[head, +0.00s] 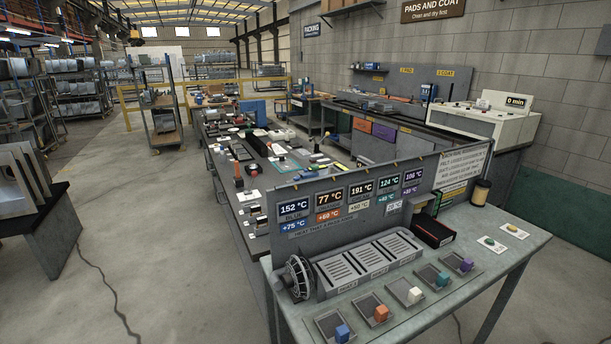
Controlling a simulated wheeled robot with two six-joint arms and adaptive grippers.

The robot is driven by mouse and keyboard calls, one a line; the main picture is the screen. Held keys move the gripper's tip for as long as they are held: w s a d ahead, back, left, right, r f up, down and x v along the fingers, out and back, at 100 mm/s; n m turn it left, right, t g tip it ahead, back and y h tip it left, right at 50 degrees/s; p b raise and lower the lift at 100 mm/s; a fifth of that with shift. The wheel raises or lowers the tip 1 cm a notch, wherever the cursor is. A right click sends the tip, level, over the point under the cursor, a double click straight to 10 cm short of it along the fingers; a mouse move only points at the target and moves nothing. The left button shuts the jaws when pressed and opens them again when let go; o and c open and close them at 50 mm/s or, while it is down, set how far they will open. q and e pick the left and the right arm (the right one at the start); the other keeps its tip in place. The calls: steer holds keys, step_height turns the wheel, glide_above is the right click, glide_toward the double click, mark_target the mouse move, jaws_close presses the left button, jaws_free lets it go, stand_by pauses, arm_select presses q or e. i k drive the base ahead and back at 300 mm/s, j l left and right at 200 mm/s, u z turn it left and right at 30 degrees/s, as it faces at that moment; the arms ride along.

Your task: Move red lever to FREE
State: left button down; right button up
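I cannot make out a lever or the word FREE for certain. A small upright red-orange piece (238,171) stands near the left edge of the long middle bench (232,211). It is too small to tell whether it is the lever. Neither of my grippers is in view.
A near table (520,258) holds several small trays with coloured cubes, a slotted grey rack (370,262), a dark round wheel (294,277) and an upright panel (340,232) with temperature labels. Shelving stands at the left. The floor (150,240) left of the benches is mostly open, with a cable.

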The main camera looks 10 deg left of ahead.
mark_target(254, 173)
steer(key=i+j+z, duration=0.15)
steer(key=j+z, duration=0.2)
steer(key=j, duration=0.15)
steer(key=i+j+z, duration=0.1)
steer(key=j+z, duration=0.3)
steer(key=j, duration=0.15)
steer(key=j+z, duration=0.35)
steer(key=j, duration=0.2)
steer(key=i+j, duration=0.05)
